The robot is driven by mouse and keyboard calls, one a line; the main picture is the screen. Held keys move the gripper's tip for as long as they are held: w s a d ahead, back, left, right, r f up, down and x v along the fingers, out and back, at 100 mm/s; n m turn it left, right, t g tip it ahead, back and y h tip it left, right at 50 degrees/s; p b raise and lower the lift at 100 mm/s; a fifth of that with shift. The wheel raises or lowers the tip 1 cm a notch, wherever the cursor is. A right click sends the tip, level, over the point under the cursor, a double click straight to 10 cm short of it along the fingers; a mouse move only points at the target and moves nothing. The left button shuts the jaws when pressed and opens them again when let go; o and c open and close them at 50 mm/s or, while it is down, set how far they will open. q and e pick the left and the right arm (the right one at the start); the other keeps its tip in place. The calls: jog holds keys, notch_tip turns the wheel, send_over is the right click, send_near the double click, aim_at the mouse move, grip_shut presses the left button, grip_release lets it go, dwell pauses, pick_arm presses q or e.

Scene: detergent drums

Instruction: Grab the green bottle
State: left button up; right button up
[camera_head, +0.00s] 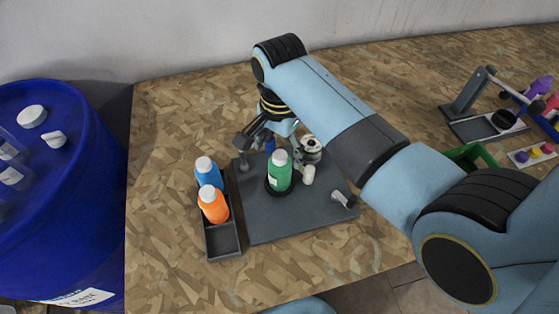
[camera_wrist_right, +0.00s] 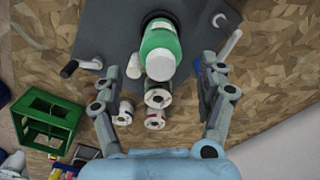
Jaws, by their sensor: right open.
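The green bottle (camera_head: 279,172) with a white cap stands upright in a dark round holder on a grey plate (camera_head: 265,225). In the right wrist view the green bottle (camera_wrist_right: 158,42) is at the top centre, its cap towards the camera. My right gripper (camera_head: 266,142) is behind the bottle in the head view. In its wrist view the right gripper (camera_wrist_right: 158,78) has its fingers wide apart, with the bottle in line with the gap and no finger visibly touching it. My left gripper is not in view.
A blue bottle (camera_head: 208,173) and an orange bottle (camera_head: 213,204) stand in a dark tray (camera_head: 222,240) to the left. White-topped round parts (camera_wrist_right: 156,97) sit close to the bottle. A blue drum (camera_head: 60,220) is at far left, a green crate (camera_wrist_right: 45,118) off to the other side.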

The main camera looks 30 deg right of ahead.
aim_at(280, 155)
notch_tip(280, 155, down, 3)
jog(key=shift+w+f, duration=0.1)
jog(key=shift+f, duration=0.05)
grip_shut()
dwell(0.5)
